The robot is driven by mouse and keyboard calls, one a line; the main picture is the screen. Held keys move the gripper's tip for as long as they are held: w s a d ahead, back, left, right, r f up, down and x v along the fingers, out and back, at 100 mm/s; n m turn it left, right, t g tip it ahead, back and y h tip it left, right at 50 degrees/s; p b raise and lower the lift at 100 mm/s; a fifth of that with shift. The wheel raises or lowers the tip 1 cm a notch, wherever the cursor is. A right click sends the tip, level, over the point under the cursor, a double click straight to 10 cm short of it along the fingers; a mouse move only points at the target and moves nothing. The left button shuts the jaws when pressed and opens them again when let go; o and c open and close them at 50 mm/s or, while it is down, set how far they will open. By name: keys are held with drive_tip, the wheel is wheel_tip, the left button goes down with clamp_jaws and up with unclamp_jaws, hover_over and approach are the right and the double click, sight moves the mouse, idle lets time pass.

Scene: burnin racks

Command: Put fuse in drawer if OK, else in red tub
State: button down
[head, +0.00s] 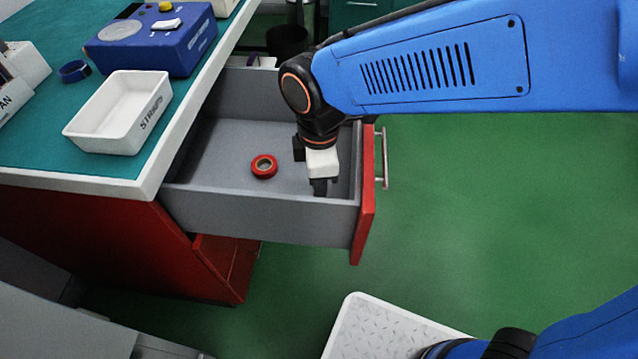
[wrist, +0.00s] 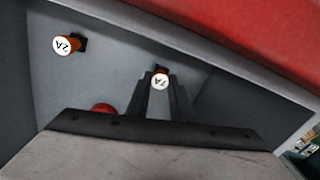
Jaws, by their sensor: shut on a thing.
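The drawer (head: 275,218) is pulled open, with grey inside walls and a red front. My gripper (head: 319,187) points down inside it, near the front panel. In the wrist view my gripper (wrist: 160,92) is shut on a fuse (wrist: 160,80) whose round white end reads 7A. The fingers hide most of its body. Another fuse (wrist: 68,45), orange with a white end marked 2A, is in the drawer, apart from my gripper. I cannot tell whether the held fuse touches the drawer floor. I see no red tub.
A red tape roll (head: 264,166) lies on the drawer floor, left of my gripper. On the green-topped bench stand a white tray (head: 120,110) marked STRAPS, a blue device (head: 150,40) and a dark blue ring (head: 74,71). Green floor is clear at right.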

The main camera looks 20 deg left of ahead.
drive_tip(key=shift+f, duration=0.1)
drive_tip(key=c, duration=1.6)
unclamp_jaws()
drive_tip(key=shift+o, duration=0.2)
wheel_tip(320, 180, up, 12)
